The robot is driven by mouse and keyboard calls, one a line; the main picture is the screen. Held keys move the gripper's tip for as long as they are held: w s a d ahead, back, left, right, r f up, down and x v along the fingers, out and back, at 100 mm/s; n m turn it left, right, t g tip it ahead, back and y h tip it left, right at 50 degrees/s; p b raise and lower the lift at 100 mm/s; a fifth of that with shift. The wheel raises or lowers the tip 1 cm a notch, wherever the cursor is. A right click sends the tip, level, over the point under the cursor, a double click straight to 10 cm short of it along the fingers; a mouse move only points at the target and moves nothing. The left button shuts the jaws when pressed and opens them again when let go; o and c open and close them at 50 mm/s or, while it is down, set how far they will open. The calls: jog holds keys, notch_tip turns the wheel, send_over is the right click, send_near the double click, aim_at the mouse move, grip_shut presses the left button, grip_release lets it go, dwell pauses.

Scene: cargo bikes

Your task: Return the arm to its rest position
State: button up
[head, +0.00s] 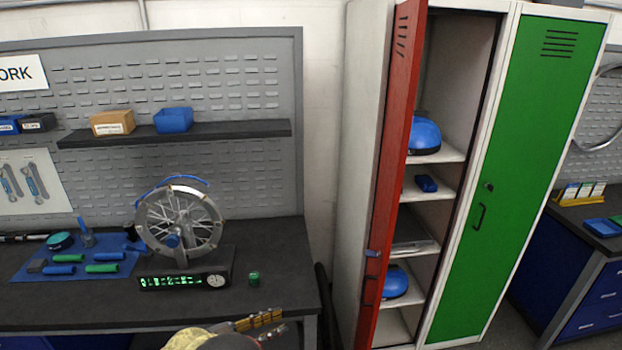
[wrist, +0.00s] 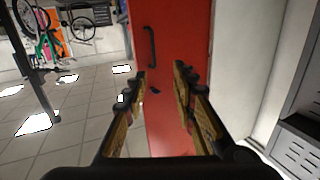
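My gripper (wrist: 161,100) is open in the wrist view, with two yellow-padded fingers apart and nothing between them. Beyond the fingers is the red locker door (wrist: 172,40) with its dark handle; I see no contact with it. In the head view my gripper (head: 262,325) shows only in part at the bottom edge, in front of the workbench (head: 285,290). The red locker door (head: 398,130) stands open there, to the right of my gripper.
The open locker holds blue helmets (head: 423,137) on its shelves. A green locker door (head: 525,130) is shut beside it. The bench bears a wheel on a stand (head: 180,222), a digital clock (head: 186,280) and a small green-topped item (head: 254,279). Tiled floor (wrist: 85,130) shows open room.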

jog(key=w+a+f+n+t+y, duration=0.45)
jog(key=w+a+f+y, duration=0.35)
jog(key=a+f+y, duration=0.2)
jog(key=s+a+r+n+g+y, duration=0.25)
jog(key=a+n+y, duration=0.35)
jog(key=a+y, duration=0.3)
jog(key=s+d+r+n+g+y, duration=0.1)
jog(key=s+d+r+n+g, duration=0.5)
jog(key=s+d+r, duration=0.65)
jog(key=s+d+r+m+h, duration=0.1)
jog(key=s+d+r, duration=0.4)
jog(key=d, duration=0.7)
jog(key=s+d+r+m+t+h, duration=0.1)
jog(key=s+d+r+h, duration=0.1)
jog(key=s+d+r, duration=0.3)
jog(key=s+d+r+m+h, duration=0.1)
jog(key=s+d+r, duration=0.5)
jog(key=d, duration=1.3)
jog(key=s+m, duration=0.1)
jog(key=s, duration=0.2)
jog(key=shift+s, duration=0.3)
